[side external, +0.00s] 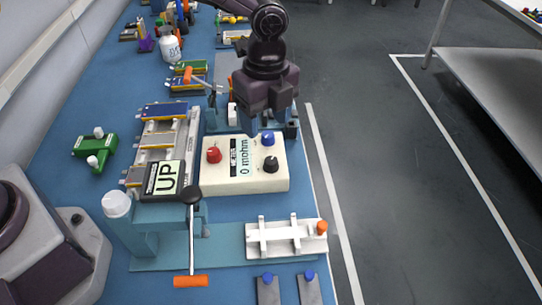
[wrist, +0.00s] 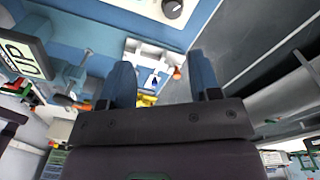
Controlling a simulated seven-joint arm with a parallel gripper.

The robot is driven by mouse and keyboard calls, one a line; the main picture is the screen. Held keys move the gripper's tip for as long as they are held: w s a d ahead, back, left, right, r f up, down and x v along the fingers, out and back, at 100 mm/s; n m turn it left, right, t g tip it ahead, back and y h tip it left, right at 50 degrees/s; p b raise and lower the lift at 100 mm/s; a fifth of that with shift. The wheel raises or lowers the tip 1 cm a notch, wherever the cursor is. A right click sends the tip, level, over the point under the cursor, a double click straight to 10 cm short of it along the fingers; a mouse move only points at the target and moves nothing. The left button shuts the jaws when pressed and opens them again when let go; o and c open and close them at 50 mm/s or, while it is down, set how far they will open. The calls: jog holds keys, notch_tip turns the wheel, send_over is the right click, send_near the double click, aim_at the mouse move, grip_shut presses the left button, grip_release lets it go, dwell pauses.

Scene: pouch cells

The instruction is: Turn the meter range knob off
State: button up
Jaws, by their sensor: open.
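The meter (side external: 218,182) is a cream box on the blue bench, its display reading "0 mohm". It carries a red knob (side external: 214,155), a blue knob (side external: 267,138) and a black knob (side external: 271,164). Which is the range knob, and its setting, I cannot read. My gripper (side external: 262,128) is open and empty over the meter's far edge, near the blue knob, touching no knob that I can make out. In the wrist view, my gripper (wrist: 162,75) shows two blue fingers spread apart. A dark knob (wrist: 172,8) on a pale face is cut by the top edge.
A white fixture (side external: 280,246) lies in front. Pouch cells (side external: 160,111) and a green part (side external: 92,147) lie farther left. The bench's right edge is close to the meter.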

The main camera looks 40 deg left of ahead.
aim_at(271, 160)
jog(key=f+m, duration=0.1)
jog(key=f, duration=0.3)
jog(key=w+f+m, duration=0.1)
jog(key=f, duration=0.3)
jog(key=f+m, duration=0.1)
jog(key=f, duration=0.2)
jog(key=shift+w+f+t, duration=0.25)
jog(key=shift+f+t, duration=0.05)
jog(key=shift+f, duration=0.1)
jog(key=c, duration=0.9)
